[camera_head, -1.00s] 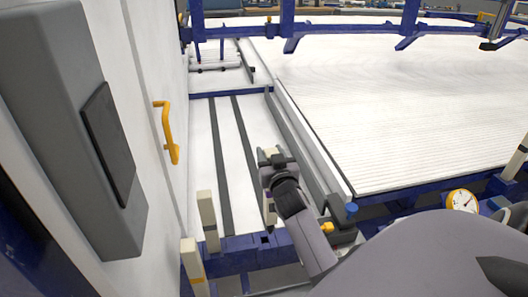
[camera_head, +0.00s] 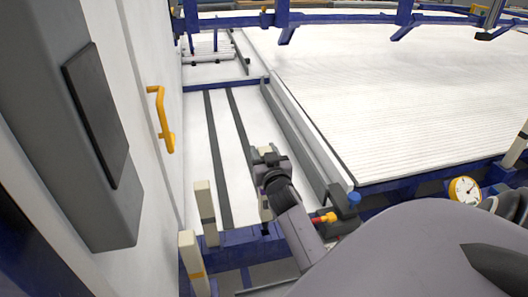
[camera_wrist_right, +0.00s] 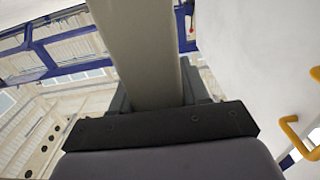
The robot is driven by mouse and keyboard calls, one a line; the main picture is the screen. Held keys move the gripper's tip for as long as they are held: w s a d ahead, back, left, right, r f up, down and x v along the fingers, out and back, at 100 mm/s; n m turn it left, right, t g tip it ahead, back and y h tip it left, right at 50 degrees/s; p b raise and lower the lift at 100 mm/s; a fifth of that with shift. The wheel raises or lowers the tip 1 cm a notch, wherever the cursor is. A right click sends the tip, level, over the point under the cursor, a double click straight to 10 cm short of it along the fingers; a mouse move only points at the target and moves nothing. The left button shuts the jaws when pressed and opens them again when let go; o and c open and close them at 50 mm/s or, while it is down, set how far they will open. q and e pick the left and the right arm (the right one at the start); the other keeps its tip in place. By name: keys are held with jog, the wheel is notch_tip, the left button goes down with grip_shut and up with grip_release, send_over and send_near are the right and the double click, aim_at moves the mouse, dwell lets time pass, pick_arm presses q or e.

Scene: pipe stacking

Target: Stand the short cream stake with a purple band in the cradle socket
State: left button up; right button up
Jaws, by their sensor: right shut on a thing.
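My right gripper (camera_head: 267,160) is shut on a cream stake. In the head view the stake's lower part (camera_head: 265,209) shows below the gripper, partly hidden by my wrist. In the right wrist view the stake (camera_wrist_right: 143,50) runs up from between the jaws as a wide pale bar. Its purple band is hard to make out. The stake's lower end is close above a dark opening in the blue cradle beam (camera_head: 236,245); I cannot tell whether it touches. My left gripper is not in view.
A cream stake (camera_head: 206,212) stands at the beam's left end. Another, with an orange band (camera_head: 193,262), stands nearer. A white wall with a yellow handle (camera_head: 161,118) rises on the left. A grey rail (camera_head: 300,150) and white ribbed bed (camera_head: 400,110) lie to the right.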

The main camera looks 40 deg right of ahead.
jog(key=shift+r, duration=0.15)
dwell(0.7)
jog(key=shift+f, duration=0.45)
jog(key=shift+b, duration=0.3)
jog(key=shift+f+b, duration=0.85)
jog(key=shift+f, duration=0.2)
jog(key=shift+f, duration=0.1)
